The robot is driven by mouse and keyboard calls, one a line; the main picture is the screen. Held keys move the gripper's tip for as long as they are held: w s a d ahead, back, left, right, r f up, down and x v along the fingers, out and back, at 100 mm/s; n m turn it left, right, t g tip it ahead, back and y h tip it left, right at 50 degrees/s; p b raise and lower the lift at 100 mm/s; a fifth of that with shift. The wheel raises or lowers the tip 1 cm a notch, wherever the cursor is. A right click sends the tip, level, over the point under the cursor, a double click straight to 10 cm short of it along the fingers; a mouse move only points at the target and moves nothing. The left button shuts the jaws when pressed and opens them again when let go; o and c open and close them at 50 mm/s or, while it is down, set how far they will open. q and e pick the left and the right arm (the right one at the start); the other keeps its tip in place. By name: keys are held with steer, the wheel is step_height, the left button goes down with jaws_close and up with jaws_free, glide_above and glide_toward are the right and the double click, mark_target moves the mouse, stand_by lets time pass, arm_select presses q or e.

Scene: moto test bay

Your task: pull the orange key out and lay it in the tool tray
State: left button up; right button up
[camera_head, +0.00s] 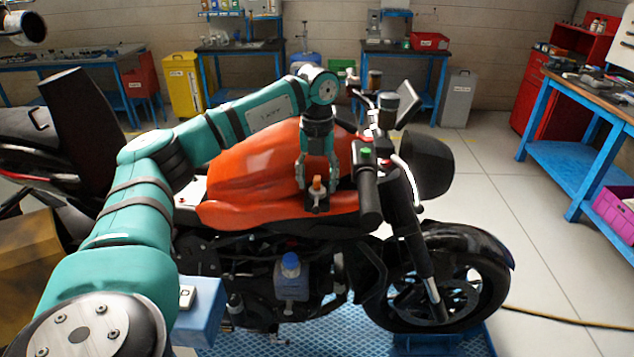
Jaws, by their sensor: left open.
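The orange key (317,184) stands upright in a dark lock plate (316,205) on the right part of the motorcycle's orange tank (250,172). My left gripper (318,190) points down over it. Its two fingers are open, one on each side of the key. I cannot tell whether either finger touches the key. My right gripper is not in view. I cannot make out the tool tray for certain.
The motorcycle's handlebar grip (368,192) is close to the right of my left gripper. A bottle with a blue cap (291,280) is below the tank. A blue box (205,312) is at the lower left.

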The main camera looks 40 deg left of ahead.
mark_target(318, 178)
arm_select(q)
jaws_close()
stand_by(0.3)
steer(key=shift+r, duration=0.15)
steer(key=shift+r+p, duration=2.65)
steer(key=shift+r, duration=0.2)
